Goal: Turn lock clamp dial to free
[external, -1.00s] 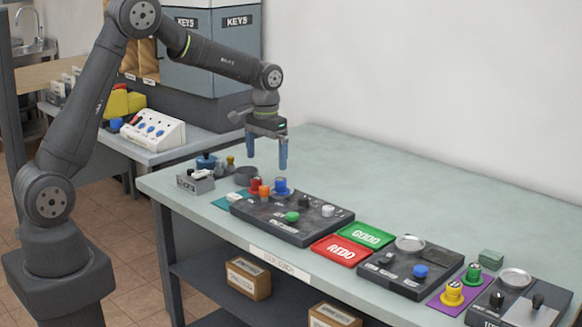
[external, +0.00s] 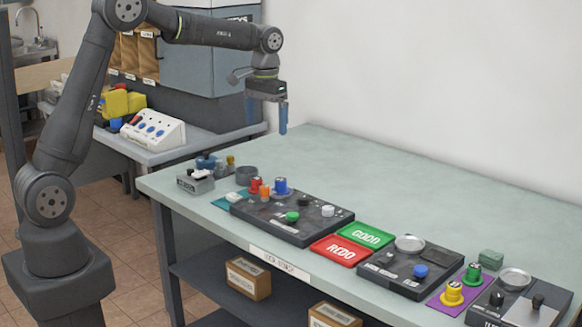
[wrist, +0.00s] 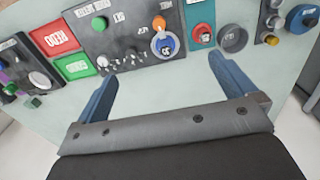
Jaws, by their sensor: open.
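My gripper (external: 267,118) is open and empty, raised above the left part of the bench. Its two blue fingers (wrist: 166,90) show wide apart in the wrist view. Below stands a dark control board (external: 300,232) with a blue-capped lock (external: 281,186), an orange cap (external: 264,193), a green button (external: 292,216) and a white knob (external: 328,210). In the wrist view the blue lock (wrist: 165,45) has a light tag, and the green button (wrist: 99,23) is beyond the left finger. The labels are too small to read, so I cannot tell which part is the lock clamp dial or its setting.
A red REDO tray (external: 340,250) and green GOOD tray (external: 366,236) lie right of the board. Two more dark panels (external: 398,283) (external: 497,318) stand farther right. A grey ring (external: 246,175) is at left. The bench's back half (external: 430,200) is clear.

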